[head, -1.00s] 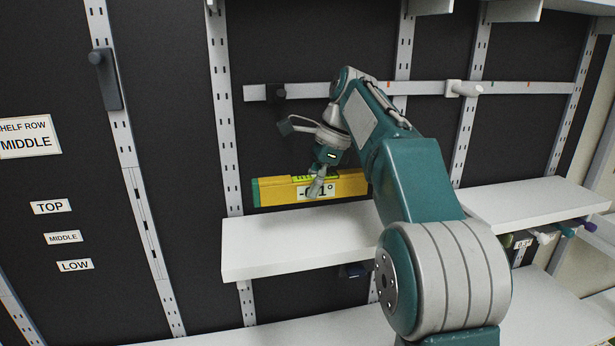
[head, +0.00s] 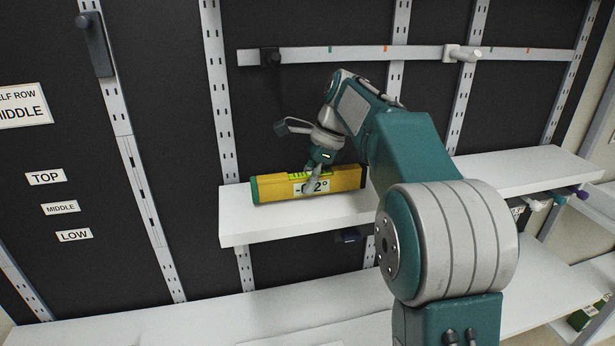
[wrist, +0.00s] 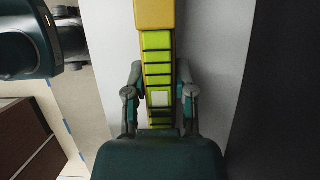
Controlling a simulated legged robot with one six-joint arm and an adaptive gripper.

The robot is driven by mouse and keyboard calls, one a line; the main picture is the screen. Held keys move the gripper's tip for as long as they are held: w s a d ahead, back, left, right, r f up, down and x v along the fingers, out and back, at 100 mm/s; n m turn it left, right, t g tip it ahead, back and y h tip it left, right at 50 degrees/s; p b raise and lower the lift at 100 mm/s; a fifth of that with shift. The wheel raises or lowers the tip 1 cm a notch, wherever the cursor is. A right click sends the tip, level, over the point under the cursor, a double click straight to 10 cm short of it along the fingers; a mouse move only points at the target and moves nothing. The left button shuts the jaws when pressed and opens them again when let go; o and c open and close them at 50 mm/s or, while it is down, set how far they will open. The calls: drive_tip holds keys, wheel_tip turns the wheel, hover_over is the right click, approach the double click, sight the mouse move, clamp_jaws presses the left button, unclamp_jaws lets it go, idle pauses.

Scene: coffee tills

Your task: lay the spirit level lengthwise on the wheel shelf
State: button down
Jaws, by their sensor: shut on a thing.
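The spirit level (head: 345,178) is a yellow bar with green vial windows, a dark green end and a tilt display. It runs lengthwise along the white shelf (head: 275,227), over its top at the left part. It looks on or very close to the surface; I cannot tell whether it touches. My gripper (head: 314,184) is shut on the level near its middle, coming from above. In the wrist view the level (wrist: 154,14) runs up between my two fingers (wrist: 158,92), with the pale shelf (wrist: 210,70) on both sides. My arm hides part of the shelf.
TOP, MIDDLE and LOW labels (head: 60,208) are at the left. A lower white shelf (head: 200,318) lies below. Shelf room is free at the right.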

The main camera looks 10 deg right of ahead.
drive_tip(key=shift+f, duration=0.45)
idle(0.4)
drive_tip(key=shift+c, duration=1.8)
unclamp_jaws()
drive_tip(key=o, duration=0.4)
drive_tip(key=shift+c, duration=0.2)
drive_tip(key=shift+r, duration=4)
